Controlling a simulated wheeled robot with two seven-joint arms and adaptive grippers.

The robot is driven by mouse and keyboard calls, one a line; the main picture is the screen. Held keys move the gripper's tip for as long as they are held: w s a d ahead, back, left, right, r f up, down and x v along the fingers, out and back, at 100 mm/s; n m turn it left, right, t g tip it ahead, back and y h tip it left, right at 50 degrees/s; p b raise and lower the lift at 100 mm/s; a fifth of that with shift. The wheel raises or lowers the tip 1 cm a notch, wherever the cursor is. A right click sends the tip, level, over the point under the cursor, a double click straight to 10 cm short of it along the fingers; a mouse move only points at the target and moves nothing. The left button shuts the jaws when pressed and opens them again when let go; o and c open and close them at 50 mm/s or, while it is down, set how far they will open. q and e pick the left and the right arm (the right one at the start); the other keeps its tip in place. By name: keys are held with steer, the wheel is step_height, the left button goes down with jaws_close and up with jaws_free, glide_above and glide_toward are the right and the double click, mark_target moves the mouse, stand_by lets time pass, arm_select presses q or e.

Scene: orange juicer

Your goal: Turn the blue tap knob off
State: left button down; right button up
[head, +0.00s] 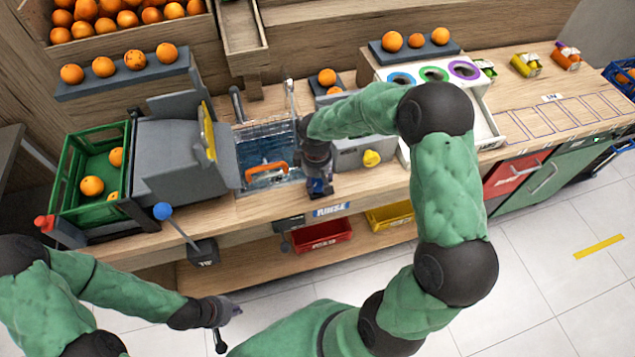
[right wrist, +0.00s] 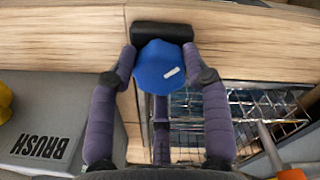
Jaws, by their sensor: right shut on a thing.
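The blue tap knob (right wrist: 163,67) shows in the right wrist view as a faceted blue cap with a small white mark, in front of a black cylinder. My right gripper (right wrist: 160,62) has its two purple fingers against the knob's left and right sides, shut on it. In the head view, my right gripper (head: 320,188) points down at the counter's front edge, right of the sink, and mostly hides the knob. My left gripper (head: 228,312) hangs low over the floor, away from the counter; its finger opening is too small to judge.
The sink (head: 266,172) holds a wire rack and an orange-handled thing. A blue-ball lever (head: 163,211) sticks out at the counter's front left. Red (head: 322,235) and yellow (head: 388,217) bins sit below.

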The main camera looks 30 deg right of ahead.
mark_target(316, 182)
steer(key=m+b, duration=0.1)
steer(key=m, duration=0.3)
steer(key=shift+f+m+b, duration=0.1)
steer(key=shift+m+b, duration=0.2)
steer(key=shift+s+m+b, duration=0.1)
steer(key=shift+m+b, duration=0.4)
steer(key=shift+m, duration=1.4)
steer(key=o, duration=1.2)
steer(key=shift+c, duration=0.2)
steer(key=shift+r, duration=0.2)
steer(key=shift+r, duration=0.35)
step_height(316, 182, up, 11)
steer(key=shift+a, duration=0.25)
